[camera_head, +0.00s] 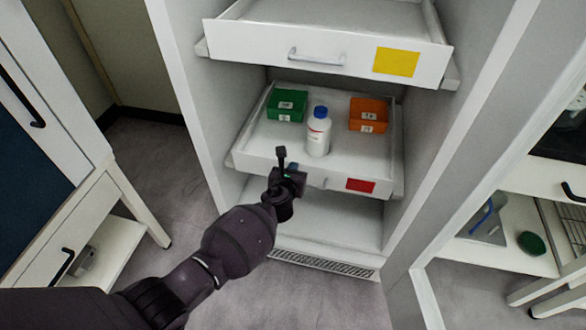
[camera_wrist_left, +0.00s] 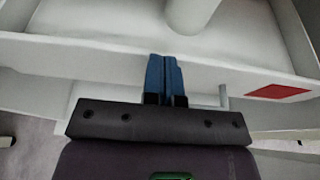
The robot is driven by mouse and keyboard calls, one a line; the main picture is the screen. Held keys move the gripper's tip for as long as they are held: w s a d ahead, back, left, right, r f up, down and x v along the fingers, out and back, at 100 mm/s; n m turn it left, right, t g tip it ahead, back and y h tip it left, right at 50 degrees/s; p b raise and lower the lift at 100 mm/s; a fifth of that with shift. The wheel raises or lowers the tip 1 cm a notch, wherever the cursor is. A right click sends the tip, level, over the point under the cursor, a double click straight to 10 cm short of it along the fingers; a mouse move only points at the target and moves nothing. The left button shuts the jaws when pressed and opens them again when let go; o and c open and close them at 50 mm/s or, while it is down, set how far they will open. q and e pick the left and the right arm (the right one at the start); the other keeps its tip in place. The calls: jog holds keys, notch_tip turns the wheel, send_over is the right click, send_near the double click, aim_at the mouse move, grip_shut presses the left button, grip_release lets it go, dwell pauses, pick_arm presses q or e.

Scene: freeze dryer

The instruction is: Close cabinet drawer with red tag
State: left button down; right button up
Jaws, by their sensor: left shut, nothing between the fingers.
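The drawer with the red tag (camera_head: 360,185) is pulled out of the white cabinet, below the yellow-tagged drawer. Its front also shows in the left wrist view (camera_wrist_left: 215,85), with the red tag (camera_wrist_left: 277,91) at the right. My left gripper (camera_head: 292,168) is at the drawer's front, left of the red tag and by the handle (camera_head: 317,182). In the left wrist view its blue fingers (camera_wrist_left: 165,75) are together and empty, pointing at the front panel. Whether they touch the panel I cannot tell. The right gripper is not in view.
The red-tagged drawer holds a green box (camera_head: 287,104), a white bottle with a blue cap (camera_head: 318,135) and an orange box (camera_head: 368,114). The yellow-tagged drawer (camera_head: 340,62) above is also open. A white cabinet (camera_head: 80,215) stands at left; shelves (camera_head: 510,235) stand at right.

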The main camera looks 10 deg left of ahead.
pick_arm(q)
jog(key=shift+w+a+r, duration=0.1)
jog(key=shift+w+r, duration=0.15)
jog(key=shift+r, duration=0.2)
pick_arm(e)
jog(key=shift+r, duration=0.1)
pick_arm(q)
jog(key=shift+s+r+p, duration=0.15)
jog(key=shift+s+p, duration=0.1)
jog(key=shift+p, duration=0.05)
jog(key=f+p+v, duration=0.1)
jog(key=p+v, duration=0.3)
jog(key=v, duration=0.6)
jog(key=shift+s, duration=0.45)
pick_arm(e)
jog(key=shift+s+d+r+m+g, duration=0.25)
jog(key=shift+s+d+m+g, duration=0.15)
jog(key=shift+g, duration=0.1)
